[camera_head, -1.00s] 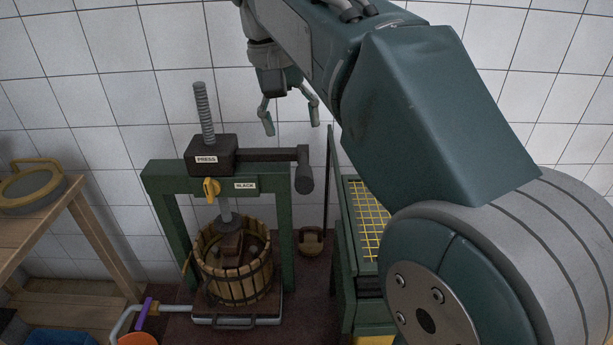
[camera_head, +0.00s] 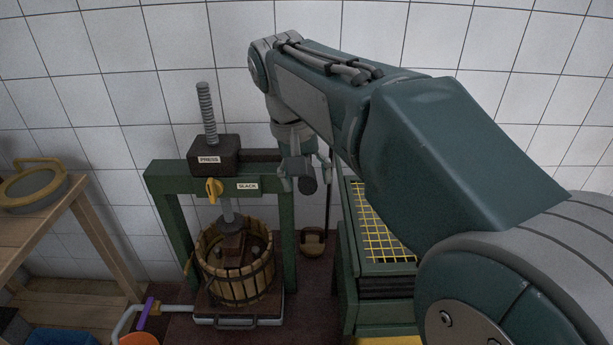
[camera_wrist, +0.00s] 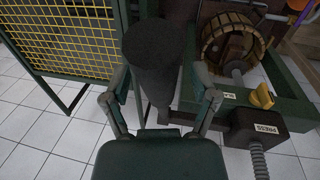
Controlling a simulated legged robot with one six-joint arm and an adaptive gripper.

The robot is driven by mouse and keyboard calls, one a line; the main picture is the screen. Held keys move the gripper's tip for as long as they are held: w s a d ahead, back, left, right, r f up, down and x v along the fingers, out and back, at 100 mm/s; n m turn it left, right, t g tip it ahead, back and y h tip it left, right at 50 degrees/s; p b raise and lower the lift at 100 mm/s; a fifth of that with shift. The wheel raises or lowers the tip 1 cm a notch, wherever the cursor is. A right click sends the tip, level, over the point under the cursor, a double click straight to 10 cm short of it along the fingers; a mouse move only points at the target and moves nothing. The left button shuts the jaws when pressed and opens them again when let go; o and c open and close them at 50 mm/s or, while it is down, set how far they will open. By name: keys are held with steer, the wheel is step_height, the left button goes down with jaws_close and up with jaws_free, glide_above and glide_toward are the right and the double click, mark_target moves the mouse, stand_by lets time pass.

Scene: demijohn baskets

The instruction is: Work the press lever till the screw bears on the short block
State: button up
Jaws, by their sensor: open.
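The press lever is a dark arm (camera_head: 262,156) running right from the black head marked PRESS (camera_head: 211,160), with a thick dark handle (camera_wrist: 153,45) at its end. My gripper (camera_head: 306,178) is at that handle. In the wrist view my open fingers (camera_wrist: 161,78) stand on either side of the handle; I cannot tell whether they touch it. The threaded screw (camera_head: 206,112) rises above the head, and its lower end goes down into the slatted basket (camera_head: 237,286). A brown block (camera_head: 232,246) sits in the basket under the screw's foot; any gap is unclear.
The green press frame (camera_head: 288,240) carries a yellow pointer (camera_head: 213,188) beside a SLACK label (camera_head: 248,186). A green stand with yellow mesh (camera_head: 375,222) is close on the right. A wooden bench (camera_head: 60,215) is on the left. Tiled wall stands behind.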

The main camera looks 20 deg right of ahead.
jaws_close()
